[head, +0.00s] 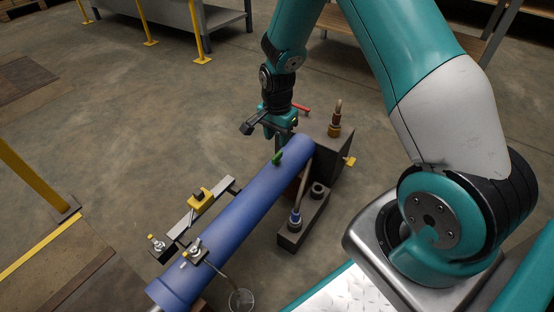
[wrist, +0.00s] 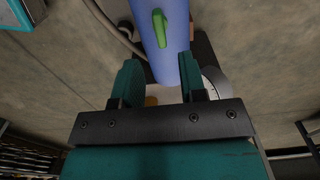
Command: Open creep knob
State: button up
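A long blue cylinder (head: 235,225) lies slanted across the middle of the head view. A small green knob (head: 277,158) sits on top of it near its far end. In the wrist view the green knob (wrist: 159,28) shows as an elongated lever on the blue cylinder (wrist: 175,45). No label shows, so I cannot tell for sure that this is the creep knob. My gripper (head: 277,130) is above the cylinder's far end, just beyond the green knob. In the wrist view my gripper (wrist: 159,64) is open, its two fingers apart with nothing held; the knob is ahead of the fingertips.
A dark block (head: 325,145) at the cylinder's far end carries a red lever (head: 301,108), a brass fitting (head: 335,125) and a yellow tab (head: 350,161). A lower block with a blue-collared fitting (head: 295,217) stands right. A yellow-handled bar (head: 200,201) runs along the left.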

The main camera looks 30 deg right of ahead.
aim_at(277, 154)
notch_tip(277, 154, down, 7)
jog(key=b, duration=0.2)
jog(key=shift+b, duration=0.4)
grip_shut()
